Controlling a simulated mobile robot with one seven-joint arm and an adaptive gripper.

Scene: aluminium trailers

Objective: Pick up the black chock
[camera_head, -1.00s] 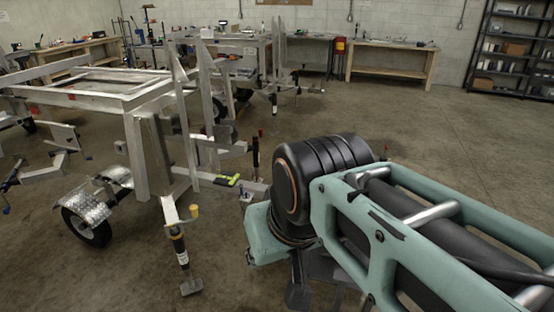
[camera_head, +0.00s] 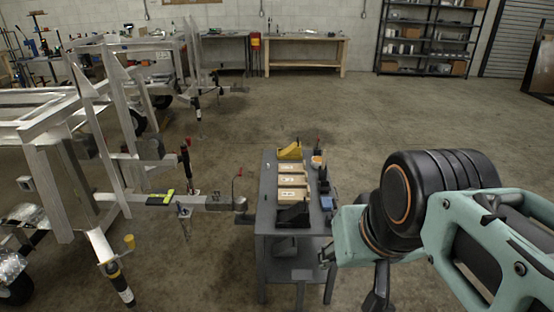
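A black wedge-shaped object (camera_head: 294,215), which looks like the black chock, sits on the near end of a small grey cart (camera_head: 284,234). A yellow chock (camera_head: 289,152) sits at the cart's far end. My arm comes in from the right, with its wrist beside the cart's right edge. A dark part below the wrist, at the bottom of the picture, seems to be my gripper (camera_head: 377,292). It is right of the cart and apart from the black chock. Its fingers cannot be made out.
The floor behind the cart is clear.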

